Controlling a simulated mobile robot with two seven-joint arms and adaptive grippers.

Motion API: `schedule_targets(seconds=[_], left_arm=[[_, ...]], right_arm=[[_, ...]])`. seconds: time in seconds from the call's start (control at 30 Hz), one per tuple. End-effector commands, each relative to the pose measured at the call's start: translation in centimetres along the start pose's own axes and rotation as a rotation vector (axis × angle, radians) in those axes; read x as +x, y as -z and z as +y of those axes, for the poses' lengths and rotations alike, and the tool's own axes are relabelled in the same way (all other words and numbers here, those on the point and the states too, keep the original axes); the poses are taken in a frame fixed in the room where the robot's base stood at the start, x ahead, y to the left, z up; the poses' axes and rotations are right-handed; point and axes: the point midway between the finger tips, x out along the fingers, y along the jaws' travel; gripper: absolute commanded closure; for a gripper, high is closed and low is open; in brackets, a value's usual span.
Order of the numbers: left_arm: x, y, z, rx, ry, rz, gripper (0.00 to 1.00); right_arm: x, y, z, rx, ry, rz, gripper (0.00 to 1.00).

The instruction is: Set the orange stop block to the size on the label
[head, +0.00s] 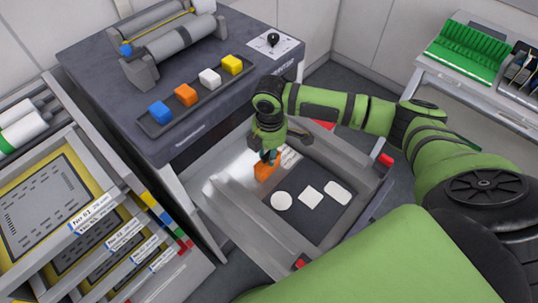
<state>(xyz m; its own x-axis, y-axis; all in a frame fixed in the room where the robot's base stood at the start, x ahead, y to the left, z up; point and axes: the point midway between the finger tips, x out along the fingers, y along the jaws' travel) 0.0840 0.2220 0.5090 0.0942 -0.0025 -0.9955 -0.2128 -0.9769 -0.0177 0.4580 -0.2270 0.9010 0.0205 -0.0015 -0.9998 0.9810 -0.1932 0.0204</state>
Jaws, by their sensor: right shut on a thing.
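An orange block (265,171), which looks like the stop block, sits at the left side of a low trolley tray (240,200), by the edge of its dark panel. My right gripper (269,156) points down from above and is shut on the orange block. My right arm reaches in from the right. A white label (290,158) lies just right of the gripper, partly hidden by it; its print is too small to read. My left gripper is not in view.
White shapes (310,196) lie on the dark panel. A dark bench (110,85) behind left holds a tray of blue, orange, white and yellow blocks (185,95). A labelled rack (90,215) stands at left. Red pieces (385,159) mark the trolley's corners.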

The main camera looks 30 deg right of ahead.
Motion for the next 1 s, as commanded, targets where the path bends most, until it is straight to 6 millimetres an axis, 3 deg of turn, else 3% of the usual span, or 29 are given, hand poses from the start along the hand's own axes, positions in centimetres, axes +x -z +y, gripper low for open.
schedule_targets(seconds=[0.03,0.57,0.6,0.77,1.0], left_arm=[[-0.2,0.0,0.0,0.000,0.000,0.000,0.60],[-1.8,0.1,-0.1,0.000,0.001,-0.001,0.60],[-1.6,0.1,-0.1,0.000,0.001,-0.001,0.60],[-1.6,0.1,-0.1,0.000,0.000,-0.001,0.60],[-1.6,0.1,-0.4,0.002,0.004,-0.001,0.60]], right_arm=[[0.9,0.5,-1.4,-0.016,0.031,0.007,0.98],[0.8,-0.3,-2.7,-0.014,0.033,0.005,0.98],[1.0,-0.3,-2.6,-0.014,0.032,0.006,0.56],[1.0,-0.5,-2.6,-0.011,0.031,0.002,0.18],[0.8,-0.7,-2.3,-0.007,0.025,-0.002,0.18]])
